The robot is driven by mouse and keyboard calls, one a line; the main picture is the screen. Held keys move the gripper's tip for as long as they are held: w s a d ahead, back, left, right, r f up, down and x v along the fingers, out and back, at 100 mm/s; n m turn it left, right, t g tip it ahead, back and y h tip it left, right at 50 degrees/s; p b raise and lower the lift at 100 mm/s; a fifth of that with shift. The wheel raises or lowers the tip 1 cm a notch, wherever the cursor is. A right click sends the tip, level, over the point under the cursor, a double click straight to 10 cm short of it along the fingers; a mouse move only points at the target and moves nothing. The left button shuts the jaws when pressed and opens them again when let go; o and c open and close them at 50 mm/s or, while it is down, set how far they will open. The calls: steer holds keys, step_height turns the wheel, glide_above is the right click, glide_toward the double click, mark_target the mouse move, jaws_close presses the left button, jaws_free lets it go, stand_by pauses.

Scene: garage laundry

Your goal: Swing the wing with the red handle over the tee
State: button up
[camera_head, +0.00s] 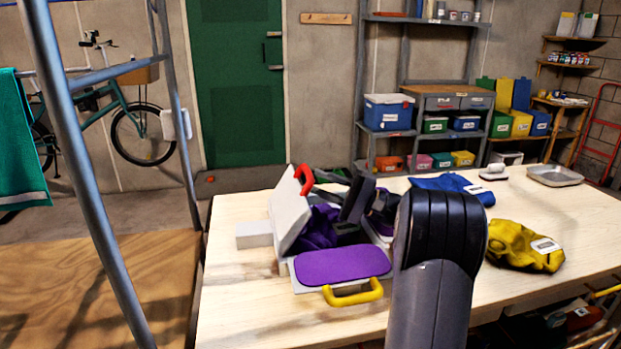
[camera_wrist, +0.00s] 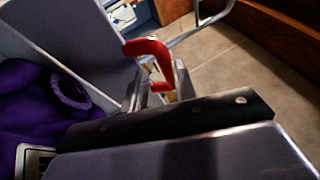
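The grey wing (camera_head: 288,212) with the red handle (camera_head: 304,179) stands tilted up at the left of the folding board. My gripper (camera_head: 354,200) is above the board, right of the red handle. Its fingertips are partly hidden, and whether it touches the handle is unclear. A flat purple-topped panel (camera_head: 343,265) with a yellow handle (camera_head: 353,293) lies in front.
The board is on a pale wooden table (camera_head: 240,300). A grey block (camera_head: 254,234) lies left of the wing. A blue cloth (camera_head: 450,186), a yellow cloth (camera_head: 524,247) and a metal tray (camera_head: 556,176) are to the right. The table's front left is clear.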

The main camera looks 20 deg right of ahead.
mark_target(308, 176)
steer(key=s+d+p, duration=0.1)
steer(key=s+d, duration=0.6)
steer(key=d, duration=0.3)
steer(key=shift+s+d, duration=0.25)
steer(key=shift+d, duration=0.15)
steer(key=shift+w+a+f+b+x, duration=0.15)
steer(key=shift+f+x, duration=0.4)
steer(key=shift+x, duration=2.2)
steer(key=shift+w+a+f+b+x, duration=0.15)
steer(key=shift+f+x, duration=0.45)
steer(key=shift+x, duration=2.15)
steer(key=shift+a+f+b+x, duration=0.2)
steer(key=shift+f+x, duration=0.35)
steer(key=shift+x, duration=2.25)
